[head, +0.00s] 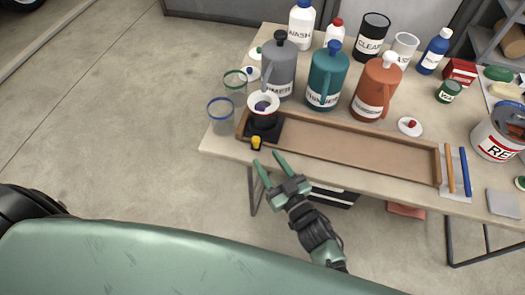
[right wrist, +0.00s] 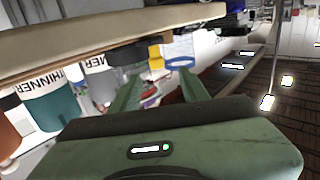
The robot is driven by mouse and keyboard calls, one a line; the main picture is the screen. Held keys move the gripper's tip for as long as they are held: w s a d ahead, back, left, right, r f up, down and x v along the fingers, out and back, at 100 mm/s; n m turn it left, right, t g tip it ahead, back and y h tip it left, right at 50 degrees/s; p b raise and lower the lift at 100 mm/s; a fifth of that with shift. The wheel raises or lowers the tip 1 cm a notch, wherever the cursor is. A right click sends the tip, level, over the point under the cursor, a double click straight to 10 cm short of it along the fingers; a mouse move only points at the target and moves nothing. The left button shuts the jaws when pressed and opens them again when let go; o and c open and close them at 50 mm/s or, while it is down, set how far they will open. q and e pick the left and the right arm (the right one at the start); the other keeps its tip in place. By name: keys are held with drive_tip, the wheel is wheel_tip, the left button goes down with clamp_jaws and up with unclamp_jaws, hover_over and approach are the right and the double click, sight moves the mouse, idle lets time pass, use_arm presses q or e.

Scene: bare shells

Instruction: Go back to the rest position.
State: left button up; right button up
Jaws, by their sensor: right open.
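My right gripper (head: 266,157) is in front of the table's near edge, with its two green fingers spread and nothing between them. Its fingertips point toward a small yellow knob (head: 256,142) at the front of a black stand, and a gap shows between them. In the right wrist view both fingers of my right gripper (right wrist: 160,78) stand apart, with the yellow knob (right wrist: 155,55) beyond them. A small cup (head: 264,106) with something dark purple in it sits on the black stand (head: 270,136). My left gripper is not in view.
The table (head: 225,144) holds a long wooden tray (head: 350,148), a grey jug (head: 279,68), a teal jug (head: 325,78), an orange jug (head: 375,90) and clear cups at the left end. A red-labelled bucket (head: 497,135) stands right. The floor (head: 110,120) at left is clear.

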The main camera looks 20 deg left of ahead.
drive_tip(key=shift+s+d, duration=0.3)
drive_tip(key=shift+d, duration=0.05)
idle(0.3)
